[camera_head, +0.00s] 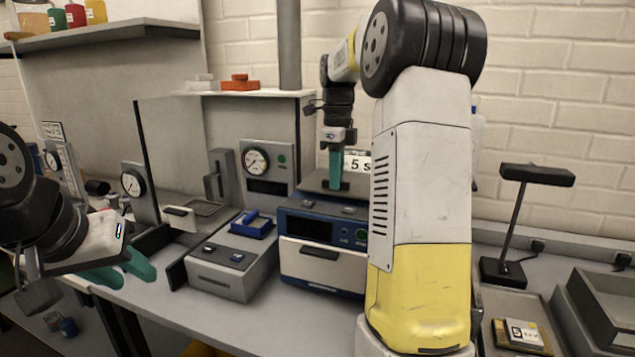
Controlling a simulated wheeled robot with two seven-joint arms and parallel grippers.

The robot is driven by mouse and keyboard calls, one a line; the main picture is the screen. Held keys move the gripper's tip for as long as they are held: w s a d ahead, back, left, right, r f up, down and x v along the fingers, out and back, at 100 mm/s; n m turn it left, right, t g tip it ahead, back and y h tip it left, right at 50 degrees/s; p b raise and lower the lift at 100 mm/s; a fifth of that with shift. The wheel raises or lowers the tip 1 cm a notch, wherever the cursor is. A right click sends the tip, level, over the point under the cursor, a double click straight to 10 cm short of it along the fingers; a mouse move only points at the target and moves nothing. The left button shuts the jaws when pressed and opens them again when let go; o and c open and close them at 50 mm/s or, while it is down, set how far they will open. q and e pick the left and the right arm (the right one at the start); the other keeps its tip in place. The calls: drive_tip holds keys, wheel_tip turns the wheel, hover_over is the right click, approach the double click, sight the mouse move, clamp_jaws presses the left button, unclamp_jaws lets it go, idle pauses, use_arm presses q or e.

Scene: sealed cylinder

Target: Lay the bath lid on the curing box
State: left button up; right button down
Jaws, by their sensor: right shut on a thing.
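The curing box (322,262) is a blue and white unit with a dark display and a front drawer, standing on the bench in the middle. A dark grey flat plate, apparently the bath lid (314,184), is at the back of its top. My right gripper (336,184) points down with green fingers, shut on the lid's handle, which the fingers hide. I cannot tell whether the lid touches the box top or hovers just above it. My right arm hides the lid's right end and the box's right side. My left gripper (134,277) is open and empty at the bench's left front edge.
A grey unit with a blue tray piece (252,226) stands left of the curing box. Gauges (256,162) stand behind. A dark lamp (510,225), a label block (522,334) and a grey bin (605,305) are at the right. A shelf (110,32) hangs upper left.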

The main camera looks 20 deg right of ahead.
drive_tip(key=shift+f, duration=0.7)
drive_tip(key=shift+f, duration=0.1)
drive_tip(key=c, duration=1.4)
unclamp_jaws()
drive_tip(key=shift+f, duration=0.1)
drive_tip(key=shift+c, duration=0.2)
